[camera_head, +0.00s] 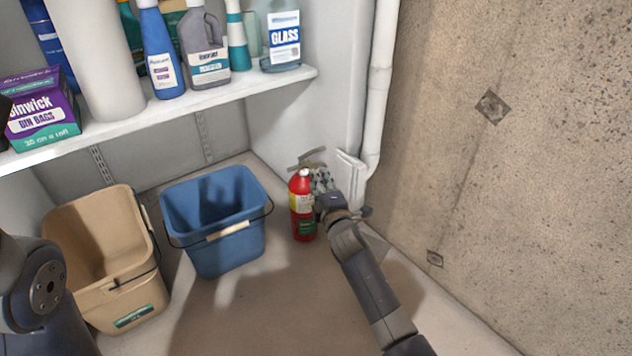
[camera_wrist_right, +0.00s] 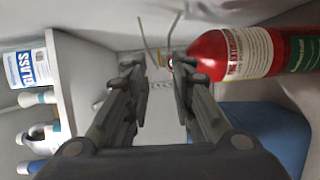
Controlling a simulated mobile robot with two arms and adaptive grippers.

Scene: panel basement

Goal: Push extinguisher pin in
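The red fire extinguisher (camera_head: 301,222) stands upright on the floor in the corner, right of the blue bucket, in the camera_head view. In the right wrist view the extinguisher (camera_wrist_right: 225,55) lies sideways in the picture, with its grey handle levers beyond the fingertips. A small yellowish part and a ring, perhaps the pin, show near the valve, beside the right fingertip. My right gripper (camera_wrist_right: 158,75) is open, with a gap between its fingers and nothing clearly held. In the camera_head view my right gripper (camera_head: 321,181) is close beside the extinguisher's top. My left gripper is not in view.
A blue bucket (camera_head: 228,240) and a beige bin (camera_head: 120,295) stand left of the extinguisher. A shelf (camera_head: 235,88) with bottles and a bin-bag box is above them. A white pipe (camera_head: 378,90) and concrete wall (camera_head: 540,150) bound the right side.

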